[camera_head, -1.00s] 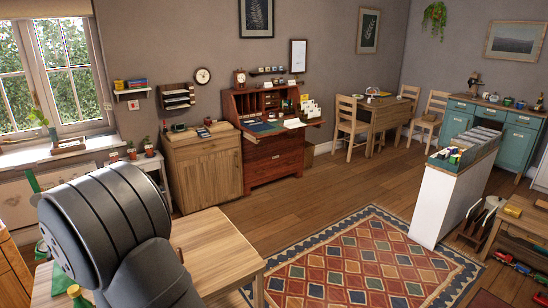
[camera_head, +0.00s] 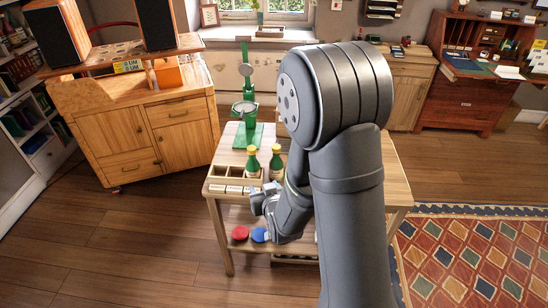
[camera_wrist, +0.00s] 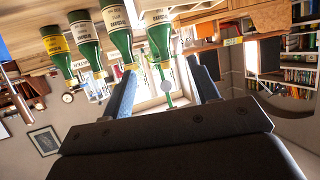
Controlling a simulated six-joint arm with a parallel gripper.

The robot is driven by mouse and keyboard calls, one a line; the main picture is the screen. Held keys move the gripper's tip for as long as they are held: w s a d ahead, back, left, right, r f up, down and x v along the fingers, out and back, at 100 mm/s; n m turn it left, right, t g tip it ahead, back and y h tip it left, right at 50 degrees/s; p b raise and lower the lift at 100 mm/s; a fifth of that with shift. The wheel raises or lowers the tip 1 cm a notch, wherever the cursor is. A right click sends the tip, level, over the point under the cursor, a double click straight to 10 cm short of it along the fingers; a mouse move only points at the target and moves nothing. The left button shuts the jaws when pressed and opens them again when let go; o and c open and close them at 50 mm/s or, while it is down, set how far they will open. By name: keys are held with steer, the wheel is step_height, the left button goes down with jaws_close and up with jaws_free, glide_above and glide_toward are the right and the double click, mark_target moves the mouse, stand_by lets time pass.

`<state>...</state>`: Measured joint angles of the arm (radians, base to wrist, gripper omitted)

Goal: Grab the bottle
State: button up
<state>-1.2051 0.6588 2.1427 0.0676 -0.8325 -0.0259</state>
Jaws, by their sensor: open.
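Two green bottles with yellow caps show in the head view, a left one (camera_head: 252,161) and a right one (camera_head: 276,162). They stand upright near the front of a wooden table (camera_head: 232,160), by a compartmented wooden rack (camera_head: 222,172). In the wrist view several labelled green bottles appear upside down across the top, among them one near the fingers (camera_wrist: 118,34). My gripper (camera_head: 258,205) is at the table's front edge, below and in front of the bottles. My arm hides the table's right part.
A green stand (camera_head: 246,105) rises behind the bottles. A red disc (camera_head: 240,232) and a blue disc (camera_head: 259,235) lie low under the tabletop. A wooden cabinet (camera_head: 165,125) with speakers stands at the left. The floor left of the table is clear.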

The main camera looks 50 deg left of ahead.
steer(key=w+a+h, duration=0.2)
steer(key=w+a, duration=0.2)
steer(key=a, duration=0.1)
steer(key=n+g+h, duration=0.5)
steer(key=h, duration=0.1)
glide_toward(252, 148)
steer(key=x, duration=1.2)
steer(key=shift+f, duration=0.1)
jaws_close()
